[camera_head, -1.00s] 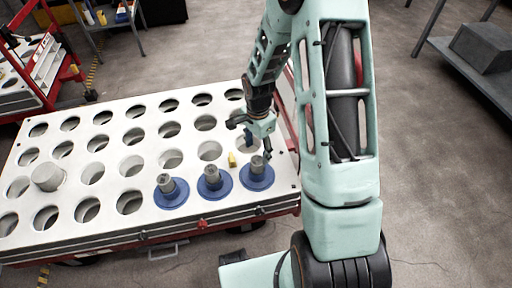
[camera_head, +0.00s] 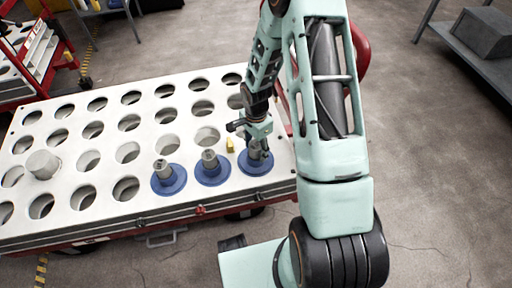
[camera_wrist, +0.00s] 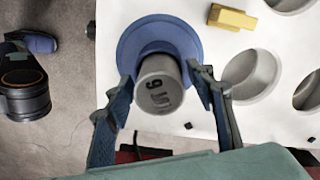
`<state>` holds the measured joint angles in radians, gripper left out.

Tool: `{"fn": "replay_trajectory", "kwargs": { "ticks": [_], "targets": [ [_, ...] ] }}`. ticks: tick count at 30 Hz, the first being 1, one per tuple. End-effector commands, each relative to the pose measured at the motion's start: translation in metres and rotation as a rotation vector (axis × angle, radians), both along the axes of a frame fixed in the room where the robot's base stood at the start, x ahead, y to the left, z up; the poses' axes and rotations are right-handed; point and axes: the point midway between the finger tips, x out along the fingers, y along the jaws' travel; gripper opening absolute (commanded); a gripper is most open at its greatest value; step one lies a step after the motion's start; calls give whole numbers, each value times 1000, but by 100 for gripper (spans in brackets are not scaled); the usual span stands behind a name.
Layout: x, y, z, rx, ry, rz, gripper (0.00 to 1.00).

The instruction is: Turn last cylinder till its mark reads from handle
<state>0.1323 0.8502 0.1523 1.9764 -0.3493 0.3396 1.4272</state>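Three grey cylinders stand in blue round bases along the front edge of the white hole plate (camera_head: 97,213). The left cylinder (camera_head: 162,169) and the middle cylinder (camera_head: 209,159) stand free. My gripper (camera_head: 257,150) is over the right cylinder, which shows in the wrist view (camera_wrist: 158,85) with dark marking on its top that looks upside down, in its blue base (camera_wrist: 133,45). The fingers stand on both sides of this cylinder, with the left finger seemingly a little apart from it and the right one close. The plate's handle (camera_head: 165,238) is below the front edge.
A small yellow block (camera_head: 230,145) lies on the plate beside the right base; it also shows in the wrist view (camera_wrist: 231,17). A light grey cup-like piece (camera_head: 42,164) sits at the plate's left. Empty holes fill the rest. A grey shelf (camera_head: 480,62) stands at right.

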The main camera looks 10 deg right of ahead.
Motion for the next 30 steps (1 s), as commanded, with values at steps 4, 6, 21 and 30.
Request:
{"fn": "replay_trajectory", "kwargs": {
  "ticks": [4, 6, 21, 30],
  "targets": [
    [0, 0, 0, 0, 0, 0, 31],
    [0, 0, 0, 0, 0, 0, 23],
    [1, 0, 3, 0, -1, 1, 0],
    [1, 0, 1, -1, -2, -52, 0]
  ]
}}
